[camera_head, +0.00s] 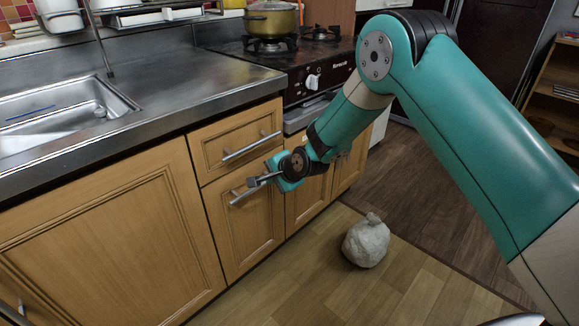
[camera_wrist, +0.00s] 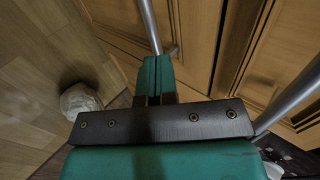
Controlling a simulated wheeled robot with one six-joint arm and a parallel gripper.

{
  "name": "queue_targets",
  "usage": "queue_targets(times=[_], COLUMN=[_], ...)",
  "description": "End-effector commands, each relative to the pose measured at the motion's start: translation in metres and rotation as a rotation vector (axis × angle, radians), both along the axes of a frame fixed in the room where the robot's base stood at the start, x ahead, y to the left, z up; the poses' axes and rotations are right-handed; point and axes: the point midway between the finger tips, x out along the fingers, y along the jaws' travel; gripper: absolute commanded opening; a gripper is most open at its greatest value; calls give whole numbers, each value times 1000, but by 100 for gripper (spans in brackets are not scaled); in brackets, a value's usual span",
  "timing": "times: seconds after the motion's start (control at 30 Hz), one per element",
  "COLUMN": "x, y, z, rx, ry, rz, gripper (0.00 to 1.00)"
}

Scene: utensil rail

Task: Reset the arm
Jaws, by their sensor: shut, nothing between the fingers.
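My gripper (camera_head: 254,184) is at the end of my teal arm, in front of the wooden drawer and cabinet fronts below the counter. It is shut and empty. In the head view its tip lies close to the handle of the lower cabinet door (camera_head: 246,195); I cannot tell whether they touch. In the wrist view the gripper fingers (camera_wrist: 153,82) are together, with a metal bar handle (camera_wrist: 149,22) just beyond their tips. The drawer (camera_head: 228,138) above that door appears shut.
A white tied bag (camera_head: 366,241) lies on the wooden floor, and also shows in the wrist view (camera_wrist: 80,101). The counter (camera_head: 170,95) holds a sink (camera_head: 60,115). A gold pot (camera_head: 271,18) stands on the stove (camera_head: 320,75). Floor around the bag is clear.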

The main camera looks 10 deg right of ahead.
Motion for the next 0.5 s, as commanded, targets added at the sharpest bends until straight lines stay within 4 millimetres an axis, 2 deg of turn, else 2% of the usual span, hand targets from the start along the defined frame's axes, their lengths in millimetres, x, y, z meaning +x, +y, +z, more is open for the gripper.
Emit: queue_targets(times=[0.03, 0.2, 0.5], x=[-8, -29, -51], y=[-5, -26, -38], z=[15, 38, 63], rx=[1, 1, -10], ry=[-3, -2, -4], rz=[1, -6, 12], gripper=[0, 0, 0])
